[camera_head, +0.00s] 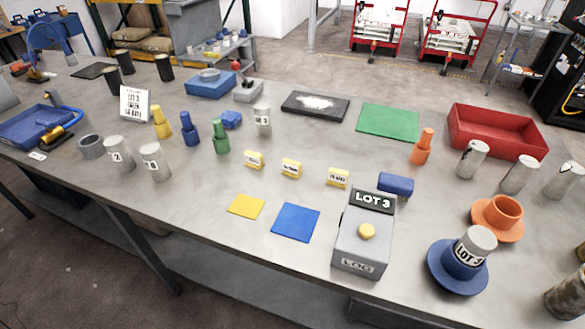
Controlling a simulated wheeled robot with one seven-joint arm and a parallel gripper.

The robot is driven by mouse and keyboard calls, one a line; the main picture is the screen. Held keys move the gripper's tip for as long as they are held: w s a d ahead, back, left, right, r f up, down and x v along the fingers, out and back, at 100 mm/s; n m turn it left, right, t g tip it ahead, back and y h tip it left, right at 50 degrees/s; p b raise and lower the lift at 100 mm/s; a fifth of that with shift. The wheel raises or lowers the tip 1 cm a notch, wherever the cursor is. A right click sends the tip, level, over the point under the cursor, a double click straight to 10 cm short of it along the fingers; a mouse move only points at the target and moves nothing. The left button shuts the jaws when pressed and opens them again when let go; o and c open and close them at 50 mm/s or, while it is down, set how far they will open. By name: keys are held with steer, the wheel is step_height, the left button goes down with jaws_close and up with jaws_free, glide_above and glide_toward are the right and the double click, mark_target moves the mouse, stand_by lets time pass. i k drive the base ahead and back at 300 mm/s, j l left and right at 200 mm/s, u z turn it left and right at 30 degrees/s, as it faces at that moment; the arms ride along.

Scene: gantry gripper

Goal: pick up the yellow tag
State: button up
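Three small yellow blocks with white printed labels stand in a row near the middle of the grey table: a left one (254,160), a middle one (291,168) and a right one (338,177). Their print is too small to read surely. A flat plain yellow square (246,206) lies nearer the front edge, left of a larger flat blue square (296,222). I cannot tell which of these yellow things is the tag. My gripper is not in view.
A grey box (363,243) with a yellow button and a "LOT 3" sign stands right of the blue square. Green (221,137), blue and yellow bottle shapes stand left of the yellow blocks. A red tray (497,130) is at the back right.

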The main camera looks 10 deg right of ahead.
mark_target(291, 168)
steer(key=i+j+z, duration=0.2)
steer(key=j+z, duration=0.2)
steer(key=j, duration=0.6)
steer(key=j+z, duration=0.35)
steer(key=j, duration=0.65)
steer(key=j+z, duration=0.4)
steer(key=j, duration=0.65)
steer(key=k, duration=0.05)
